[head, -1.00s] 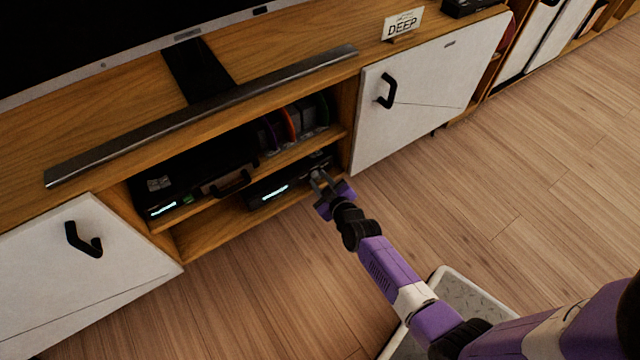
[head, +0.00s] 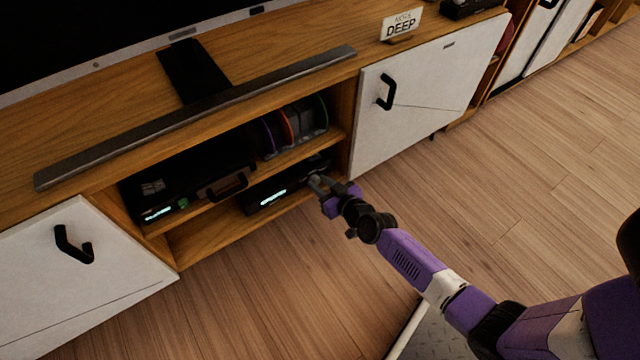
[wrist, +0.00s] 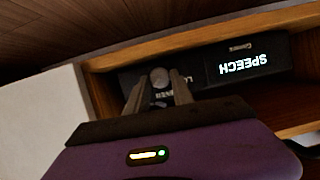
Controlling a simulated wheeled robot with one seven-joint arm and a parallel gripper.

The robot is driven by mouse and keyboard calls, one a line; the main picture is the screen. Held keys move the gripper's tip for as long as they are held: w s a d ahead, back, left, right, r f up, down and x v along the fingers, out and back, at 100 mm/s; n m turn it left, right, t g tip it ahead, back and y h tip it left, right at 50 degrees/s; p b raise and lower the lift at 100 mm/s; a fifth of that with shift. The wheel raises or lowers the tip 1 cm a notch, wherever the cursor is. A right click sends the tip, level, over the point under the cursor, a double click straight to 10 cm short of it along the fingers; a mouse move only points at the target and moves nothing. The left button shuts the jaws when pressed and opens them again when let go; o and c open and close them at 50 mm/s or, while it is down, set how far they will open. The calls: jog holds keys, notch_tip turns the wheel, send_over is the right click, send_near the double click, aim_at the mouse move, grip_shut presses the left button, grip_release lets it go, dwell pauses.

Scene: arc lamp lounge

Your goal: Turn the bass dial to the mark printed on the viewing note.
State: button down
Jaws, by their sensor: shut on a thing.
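The viewing note (head: 402,25) is a small white card on top of the cabinet. It reads DEEP in large letters, with a smaller word above that I cannot read surely. A black audio unit (head: 262,202) sits on the lower shelf, its lit display (wrist: 243,65) reading SPEECH, upside down in the wrist view. The round grey dial (wrist: 160,75) is on its front, beside the display. My gripper (head: 316,181) is at the right end of this unit. In the wrist view its fingers (wrist: 158,88) are shut on the dial. Lettering by the dial is partly hidden.
Another black unit (head: 165,190) with a lit display is on the upper shelf, near upright discs or cases (head: 290,125). White doors with black handles flank the shelves, the right one (head: 430,90) close to my gripper. A soundbar (head: 200,115) lies on top. The floor is clear.

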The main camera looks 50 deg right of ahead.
jog(key=shift+d+m+y, duration=0.1)
jog(key=shift+m+y, duration=0.4)
jog(key=shift+m, duration=0.2)
jog(key=shift+s+m, duration=0.1)
jog(key=shift+m, duration=0.2)
jog(key=c, duration=1.4)
grip_release()
jog(key=p+v, duration=0.3)
jog(key=v, duration=0.4)
jog(key=shift+s+p, duration=0.35)
jog(key=shift+s, duration=0.1)
jog(key=shift+w, duration=0.1)
